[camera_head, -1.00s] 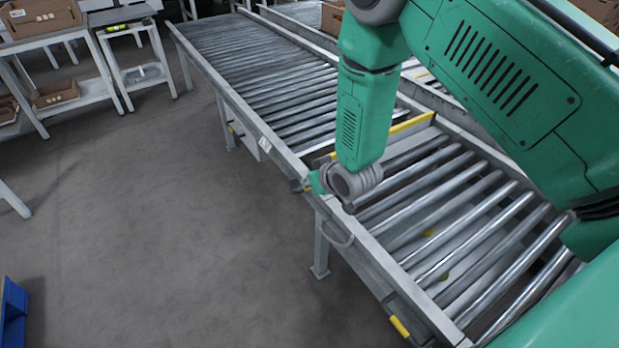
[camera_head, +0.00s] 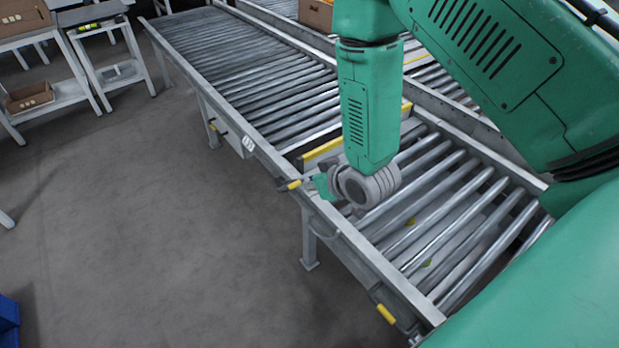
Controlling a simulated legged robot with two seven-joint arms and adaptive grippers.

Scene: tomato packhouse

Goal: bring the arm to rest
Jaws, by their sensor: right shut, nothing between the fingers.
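My right arm (camera_head: 368,110) is green and comes in from the right side of the picture, over the roller conveyor (camera_head: 440,190). Its forearm hangs down to a grey wrist joint (camera_head: 368,188). My right gripper (camera_head: 322,185) shows only as a small green and dark part left of the wrist, by the conveyor's near side rail. It is shut and holds nothing. Its fingertips are hard to make out. My left gripper is not in view.
A yellow-topped bar (camera_head: 325,147) crosses the conveyor behind the wrist. Grey tables with cardboard boxes (camera_head: 30,97) stand at the upper left. A blue crate (camera_head: 8,322) shows at the lower left. The floor (camera_head: 150,220) between is clear.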

